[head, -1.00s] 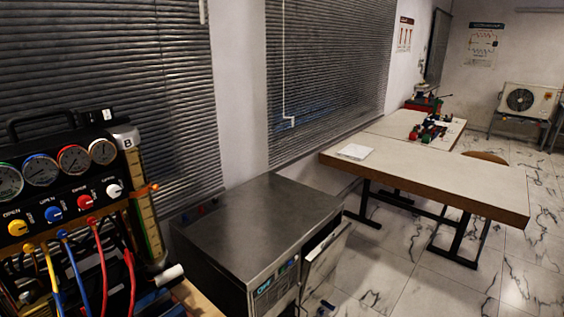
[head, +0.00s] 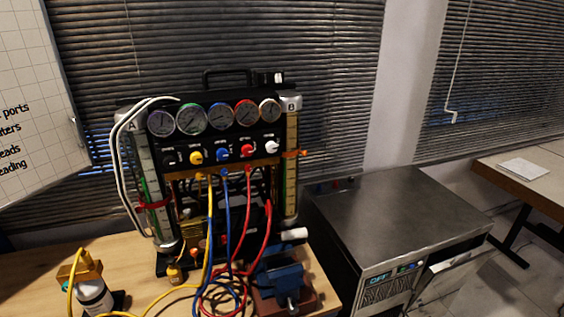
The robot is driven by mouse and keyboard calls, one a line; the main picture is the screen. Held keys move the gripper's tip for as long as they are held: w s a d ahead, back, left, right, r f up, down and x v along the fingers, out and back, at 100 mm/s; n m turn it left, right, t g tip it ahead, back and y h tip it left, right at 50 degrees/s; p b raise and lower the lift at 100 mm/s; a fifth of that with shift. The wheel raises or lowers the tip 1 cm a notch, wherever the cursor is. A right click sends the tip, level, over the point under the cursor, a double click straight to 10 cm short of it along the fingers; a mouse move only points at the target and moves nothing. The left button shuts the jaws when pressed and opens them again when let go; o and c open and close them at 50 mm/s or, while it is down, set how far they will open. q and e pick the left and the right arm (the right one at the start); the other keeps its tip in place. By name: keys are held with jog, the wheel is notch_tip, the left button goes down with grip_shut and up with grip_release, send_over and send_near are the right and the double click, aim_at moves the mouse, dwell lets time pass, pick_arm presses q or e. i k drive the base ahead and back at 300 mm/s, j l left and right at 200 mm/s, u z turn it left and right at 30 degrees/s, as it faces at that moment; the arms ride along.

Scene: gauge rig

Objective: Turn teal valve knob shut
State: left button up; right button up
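A black gauge rig (head: 222,130) stands upright on a wooden bench against the blinds. Its panel has a row of round gauges. Below them are a yellow knob (head: 195,157), a blue knob (head: 222,155), a red knob (head: 248,151) and a white knob (head: 271,146). A dark knob (head: 169,158) sits at the row's left end. I cannot make out a teal valve knob with certainty. A white bottle with a brass top (head: 92,290) stands at the lower left with a yellow hose. Neither of my grippers is in view.
Yellow, blue and red hoses (head: 228,240) hang from the rig and coil on the wooden bench (head: 140,270). A blue vise (head: 283,283) stands at the bench's front right. A steel cabinet (head: 400,215) is to the right. A whiteboard (head: 35,100) is at upper left.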

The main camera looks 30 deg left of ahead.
aim_at(65, 288)
jog(key=u, duration=2.65)
jog(key=k+j, duration=0.05)
